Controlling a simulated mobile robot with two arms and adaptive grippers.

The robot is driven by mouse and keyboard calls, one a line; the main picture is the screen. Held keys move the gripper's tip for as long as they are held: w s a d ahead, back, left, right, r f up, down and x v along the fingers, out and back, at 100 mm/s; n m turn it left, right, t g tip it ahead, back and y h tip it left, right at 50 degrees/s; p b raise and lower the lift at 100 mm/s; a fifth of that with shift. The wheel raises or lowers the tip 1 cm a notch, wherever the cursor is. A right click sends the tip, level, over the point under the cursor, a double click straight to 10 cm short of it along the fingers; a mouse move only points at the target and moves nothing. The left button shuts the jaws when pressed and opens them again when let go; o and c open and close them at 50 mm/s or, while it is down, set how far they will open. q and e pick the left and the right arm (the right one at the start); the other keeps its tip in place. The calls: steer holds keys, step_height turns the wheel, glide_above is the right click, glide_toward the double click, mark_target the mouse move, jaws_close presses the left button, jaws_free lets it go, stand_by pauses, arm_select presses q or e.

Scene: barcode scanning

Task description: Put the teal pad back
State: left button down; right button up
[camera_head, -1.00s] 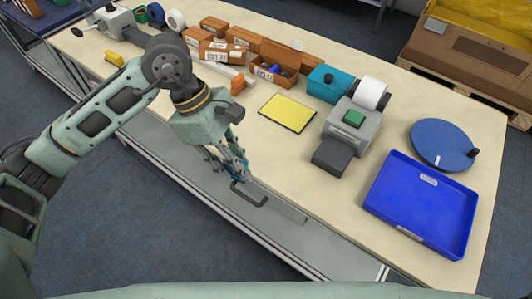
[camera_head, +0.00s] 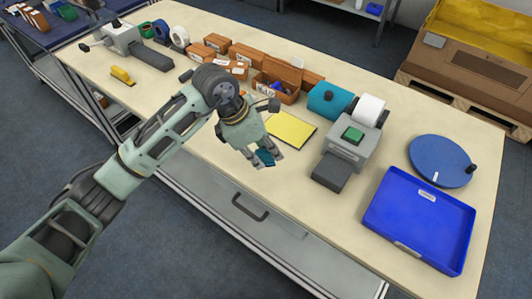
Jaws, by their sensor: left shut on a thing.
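My left gripper (camera_head: 268,158) is shut on the teal pad (camera_head: 265,156), a small dark teal piece between its fingertips. The gripper partly hides the pad. It is near the front edge of the table, just in front of the yellow mat (camera_head: 291,130). I cannot tell whether the pad touches the tabletop. My right gripper is not in view.
A grey label printer (camera_head: 350,140) with a white roll stands right of the mat. A blue tray (camera_head: 420,222) and a round blue turntable (camera_head: 441,158) are further right. Brown boxes (camera_head: 240,54) line the back. A drawer handle (camera_head: 250,207) is below the front edge.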

mark_target(266, 158)
arm_select(q)
steer(key=shift+w+d+f, duration=0.1)
steer(key=shift+w+f, duration=0.2)
steer(key=shift+w, duration=0.2)
steer(key=shift+w+d+f, duration=0.1)
steer(key=shift+w+f, duration=0.2)
steer(key=shift+w, duration=0.2)
step_height(266, 158, down, 4)
steer(key=shift+r+p, duration=0.15)
steer(key=shift+p, duration=0.9)
steer(key=shift+f+b, duration=0.3)
steer(key=c, duration=1.6)
jaws_free()
steer(key=shift+o, duration=0.2)
steer(key=shift+r, duration=0.1)
